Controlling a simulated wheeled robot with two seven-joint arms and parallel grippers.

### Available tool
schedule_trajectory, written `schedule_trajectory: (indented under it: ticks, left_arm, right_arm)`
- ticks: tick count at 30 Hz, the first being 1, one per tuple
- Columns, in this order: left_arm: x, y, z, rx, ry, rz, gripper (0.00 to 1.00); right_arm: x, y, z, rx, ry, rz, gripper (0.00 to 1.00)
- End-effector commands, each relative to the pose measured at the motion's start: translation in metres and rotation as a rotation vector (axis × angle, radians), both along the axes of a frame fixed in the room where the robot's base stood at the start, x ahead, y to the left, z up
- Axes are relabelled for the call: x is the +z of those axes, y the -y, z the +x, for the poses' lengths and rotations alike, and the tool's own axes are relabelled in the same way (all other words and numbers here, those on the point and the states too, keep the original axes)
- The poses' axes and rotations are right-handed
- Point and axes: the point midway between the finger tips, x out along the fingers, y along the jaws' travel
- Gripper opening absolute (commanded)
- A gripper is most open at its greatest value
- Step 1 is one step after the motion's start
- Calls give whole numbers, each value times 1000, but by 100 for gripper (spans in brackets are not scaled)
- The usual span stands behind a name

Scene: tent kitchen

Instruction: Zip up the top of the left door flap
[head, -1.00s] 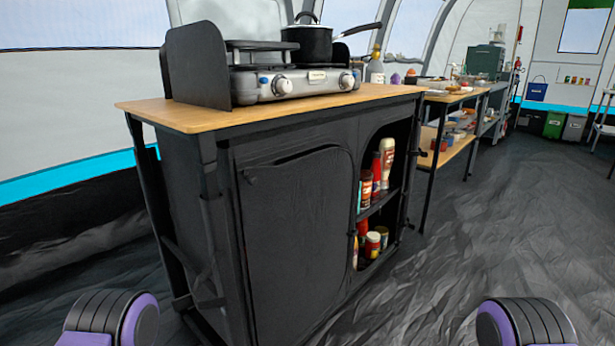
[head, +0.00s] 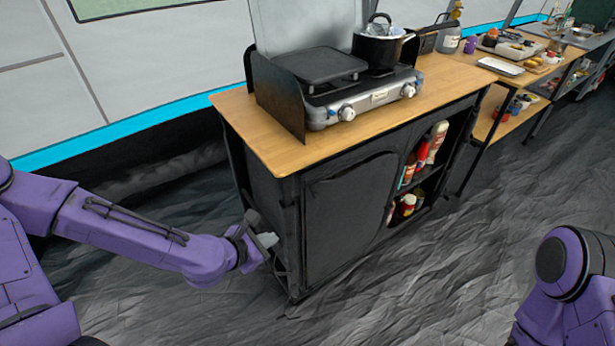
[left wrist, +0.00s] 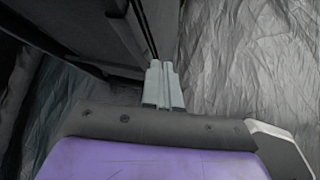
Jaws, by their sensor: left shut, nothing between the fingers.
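The left door flap (head: 345,222) is a dark fabric panel on the front of the black cabinet. It looks closed over its opening, with a curved seam along its top. I cannot make out the zip pull. My left gripper (head: 268,241) is by the cabinet's front left corner, left of the flap and well below its top edge. In the left wrist view its two pale fingers (left wrist: 162,84) are together and empty, close to a dark cabinet edge (left wrist: 138,25). I cannot tell whether they touch it. My right gripper is out of view.
A wooden top (head: 258,133) carries a stove (head: 345,103) with a black pot (head: 377,50). An open shelf compartment right of the flap holds several bottles (head: 428,150). The grey groundsheet (head: 400,300) in front is clear. The tent wall (head: 160,60) is behind.

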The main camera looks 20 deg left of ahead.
Motion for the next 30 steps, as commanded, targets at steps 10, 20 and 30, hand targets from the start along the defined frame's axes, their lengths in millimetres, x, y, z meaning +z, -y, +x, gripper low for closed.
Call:
schedule_trajectory:
  ticks: [10, 20, 30]
  left_arm:
    - [60, 11, 41, 138, 89, -341, 0]
    - [30, 35, 99, 135, 87, -339, 0]
    - [10, 53, 143, 136, 87, -342, 0]
  right_arm:
    - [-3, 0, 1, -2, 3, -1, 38]
    - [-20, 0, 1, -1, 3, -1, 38]
    - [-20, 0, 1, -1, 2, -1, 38]
